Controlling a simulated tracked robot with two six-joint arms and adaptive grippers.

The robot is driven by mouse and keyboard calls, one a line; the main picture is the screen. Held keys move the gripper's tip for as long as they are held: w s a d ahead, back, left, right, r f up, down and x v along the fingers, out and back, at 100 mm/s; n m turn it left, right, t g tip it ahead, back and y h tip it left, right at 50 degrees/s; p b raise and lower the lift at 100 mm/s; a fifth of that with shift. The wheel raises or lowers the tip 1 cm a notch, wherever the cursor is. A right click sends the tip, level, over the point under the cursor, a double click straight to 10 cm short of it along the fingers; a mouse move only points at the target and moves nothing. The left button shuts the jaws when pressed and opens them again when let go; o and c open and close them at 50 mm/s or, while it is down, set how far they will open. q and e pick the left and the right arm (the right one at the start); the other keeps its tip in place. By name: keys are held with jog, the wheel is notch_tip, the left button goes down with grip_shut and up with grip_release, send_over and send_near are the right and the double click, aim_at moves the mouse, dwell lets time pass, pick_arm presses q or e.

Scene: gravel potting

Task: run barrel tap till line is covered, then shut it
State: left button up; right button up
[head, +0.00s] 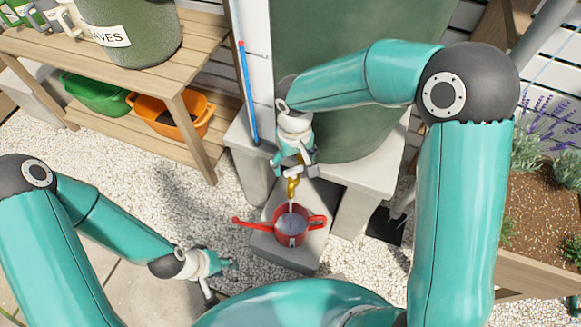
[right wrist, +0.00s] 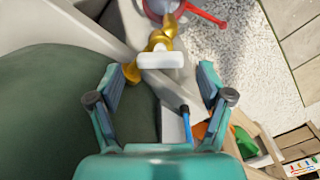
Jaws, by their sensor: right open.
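The green barrel (head: 335,85) stands on a grey block stand. Its brass tap (head: 293,188) points down over a red watering can (head: 291,240). A pale stream runs from the tap into the can, and grey-blue water shows inside. I cannot make out a line in the can. In the right wrist view, the tap's white handle (right wrist: 161,61) lies crosswise just beyond my right gripper (right wrist: 160,82), which is open and empty. In the head view, my right gripper (head: 298,165) is right above the tap. My left gripper (head: 221,279) is open and empty, low left of the can.
A wooden shelf (head: 165,70) holds a green tub (head: 97,93) and an orange tub (head: 172,115). A planter with lavender is at right. Gravel lies around the can's slab.

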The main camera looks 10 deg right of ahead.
jog(key=shift+f, duration=1.05)
jog(key=c, duration=1.2)
jog(key=shift+o, duration=0.2)
jog(key=shift+n+p, duration=0.3)
jog(key=shift+n, duration=1.2)
jog(key=o, duration=1.2)
jog(key=shift+c, duration=0.2)
